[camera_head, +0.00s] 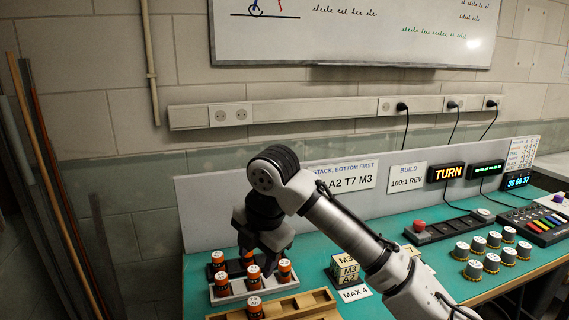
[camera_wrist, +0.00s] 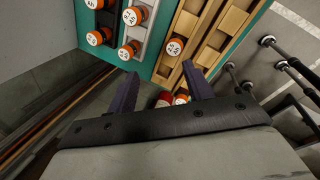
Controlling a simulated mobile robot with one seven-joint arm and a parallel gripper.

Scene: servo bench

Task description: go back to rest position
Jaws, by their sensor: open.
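My gripper (camera_head: 264,250) hangs at the left part of the green bench, above and behind the racks of orange-and-black capped cylinders. In the wrist view my gripper (camera_wrist: 158,76) has its two dark fingers spread apart, with no object held between them. Several orange cylinders (camera_head: 284,271) with white numbered tops stand around and below it in the head view. They also show in the wrist view (camera_wrist: 134,15). The gripper hides part of the racks, and I cannot tell its exact height above them.
A grey rack (camera_head: 232,297) and a wooden tray (camera_head: 316,300) lie near the front. A block stack marked M3, M3, A2 (camera_head: 347,270) stands right of the gripper, partly close behind my arm. White-topped cylinders (camera_head: 475,270) stand at right. A grey panel (camera_head: 215,213) rises behind.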

